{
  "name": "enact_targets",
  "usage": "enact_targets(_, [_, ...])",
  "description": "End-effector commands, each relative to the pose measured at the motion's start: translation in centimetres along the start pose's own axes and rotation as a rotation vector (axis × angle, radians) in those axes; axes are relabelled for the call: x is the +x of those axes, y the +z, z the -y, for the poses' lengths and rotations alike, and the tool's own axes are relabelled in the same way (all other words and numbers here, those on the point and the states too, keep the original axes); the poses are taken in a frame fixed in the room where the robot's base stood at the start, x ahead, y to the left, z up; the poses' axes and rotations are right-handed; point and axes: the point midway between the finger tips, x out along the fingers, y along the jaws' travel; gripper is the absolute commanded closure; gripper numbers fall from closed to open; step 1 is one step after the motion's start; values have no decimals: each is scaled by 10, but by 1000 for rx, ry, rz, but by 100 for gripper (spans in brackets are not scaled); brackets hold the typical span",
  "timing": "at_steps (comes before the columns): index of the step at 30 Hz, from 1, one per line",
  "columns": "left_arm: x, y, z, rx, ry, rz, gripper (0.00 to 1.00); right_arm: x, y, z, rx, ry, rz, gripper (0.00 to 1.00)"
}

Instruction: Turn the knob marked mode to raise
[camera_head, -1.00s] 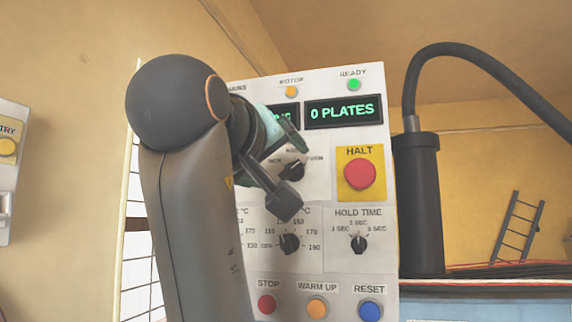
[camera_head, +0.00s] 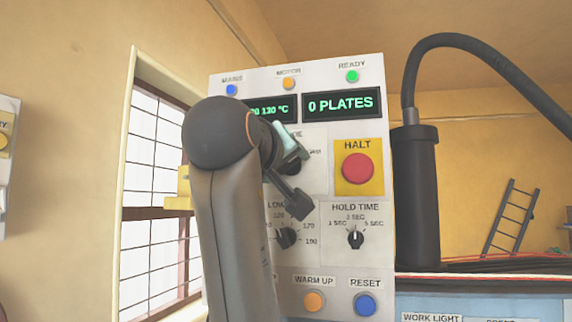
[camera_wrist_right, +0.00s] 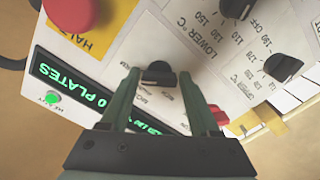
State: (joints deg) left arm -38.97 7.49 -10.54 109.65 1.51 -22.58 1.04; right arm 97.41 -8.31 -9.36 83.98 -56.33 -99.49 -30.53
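The mode knob (camera_head: 291,167) is a dark rotary knob on the upper part of the grey-white control panel (camera_head: 325,262), below the displays. My arm and gripper partly hide it and its labels in the head view. My right gripper (camera_head: 300,180) is in front of it, with its two fingers spread apart. In the right wrist view the mode knob (camera_wrist_right: 158,76) shows between the fingertips, with a gap on each side. The labels around it are too blurred to read, and I cannot tell which one it points to. My left gripper is not in view.
A red HALT button (camera_head: 357,169) on a yellow plate is close to the right of the mode knob. A hold time knob (camera_head: 355,238) and a temperature knob (camera_head: 287,238) are below. WARM UP (camera_head: 314,301) and RESET (camera_head: 365,304) buttons line the bottom.

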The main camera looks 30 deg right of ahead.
Motion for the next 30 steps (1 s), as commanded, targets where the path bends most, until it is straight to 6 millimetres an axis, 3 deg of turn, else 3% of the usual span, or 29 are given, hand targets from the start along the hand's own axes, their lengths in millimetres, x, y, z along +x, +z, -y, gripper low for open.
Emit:
enact_targets(2, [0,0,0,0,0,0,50,0,0,0,0,0,0,48])
enact_targets(16, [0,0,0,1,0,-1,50,0,0,0,0,-1,0,99])
enact_targets(30, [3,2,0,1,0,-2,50,0,0,0,-126,0,-1,99])
